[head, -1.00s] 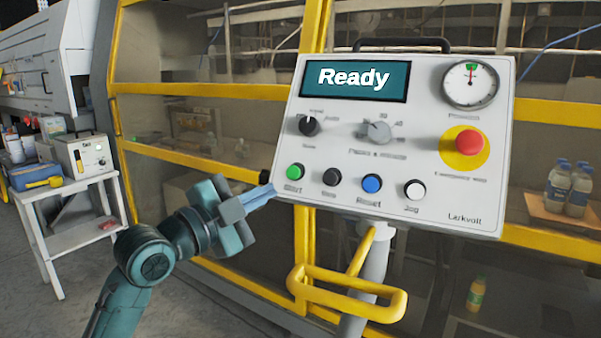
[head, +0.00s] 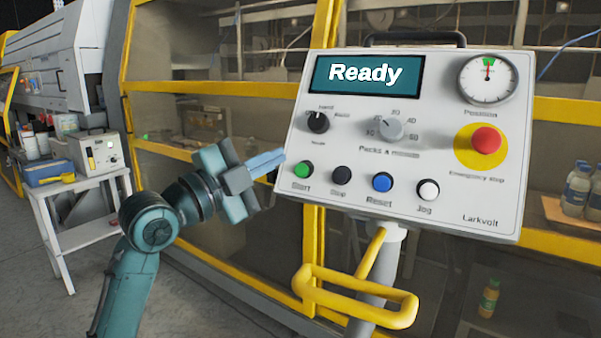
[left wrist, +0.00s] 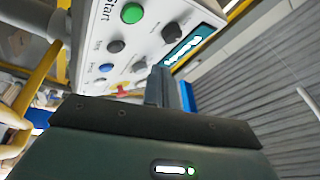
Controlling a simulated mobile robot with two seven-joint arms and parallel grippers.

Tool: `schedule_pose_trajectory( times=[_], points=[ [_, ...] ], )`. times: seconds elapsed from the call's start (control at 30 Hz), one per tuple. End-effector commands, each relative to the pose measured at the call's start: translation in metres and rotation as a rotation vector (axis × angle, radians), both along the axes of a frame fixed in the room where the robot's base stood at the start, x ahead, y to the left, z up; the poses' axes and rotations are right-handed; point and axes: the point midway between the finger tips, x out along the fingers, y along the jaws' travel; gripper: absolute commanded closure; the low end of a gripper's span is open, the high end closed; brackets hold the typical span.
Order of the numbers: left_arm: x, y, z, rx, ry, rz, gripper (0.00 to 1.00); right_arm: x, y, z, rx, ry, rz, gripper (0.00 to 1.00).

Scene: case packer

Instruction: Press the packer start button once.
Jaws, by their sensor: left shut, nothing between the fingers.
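The green start button (head: 302,169) is at the lower left of the white control panel (head: 440,135), above the word "Start". The panel's screen (head: 367,88) reads "Ready". My left gripper (head: 281,154) is shut and empty, its blue fingertips just left of the panel's left edge and a little above the button's height. In the left wrist view the green button (left wrist: 132,13) shows at the top, beyond and left of my fingers (left wrist: 163,75). I see a gap there between fingers and button. My right gripper is not in view.
Black stop (head: 342,175), blue reset (head: 382,182) and white jog (head: 428,190) buttons sit right of start. A red emergency stop (head: 487,140) is on the right. A mode knob (head: 318,122) is above start. A yellow tube guard (head: 355,297) is below the panel.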

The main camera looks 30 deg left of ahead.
Motion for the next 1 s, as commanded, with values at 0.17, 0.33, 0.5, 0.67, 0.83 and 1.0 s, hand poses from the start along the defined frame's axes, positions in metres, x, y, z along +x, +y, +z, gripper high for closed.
schedule_pose_trajectory(
  times=[0.17, 0.33, 0.5, 0.67, 0.83, 1.0],
  points=[
    [0.023, 0.001, -0.015, -0.004, 0.001, -0.001, 1.0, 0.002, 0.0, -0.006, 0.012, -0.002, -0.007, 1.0],
    [0.041, 0.002, -0.025, 0.0, 0.0, -0.001, 1.0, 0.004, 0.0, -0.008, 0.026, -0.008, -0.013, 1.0],
    [0.05, 0.003, -0.03, 0.0, 0.0, 0.0, 1.0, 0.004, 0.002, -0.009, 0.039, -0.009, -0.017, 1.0],
    [0.053, 0.003, -0.031, 0.001, 0.0, 0.0, 1.0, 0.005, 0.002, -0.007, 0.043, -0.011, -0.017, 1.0],
    [0.053, 0.003, -0.031, 0.001, 0.001, 0.0, 1.0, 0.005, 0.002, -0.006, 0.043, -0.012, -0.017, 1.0],
    [0.053, 0.003, -0.031, 0.0, 0.001, 0.0, 1.0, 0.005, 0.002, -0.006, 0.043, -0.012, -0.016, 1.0]
  ],
)
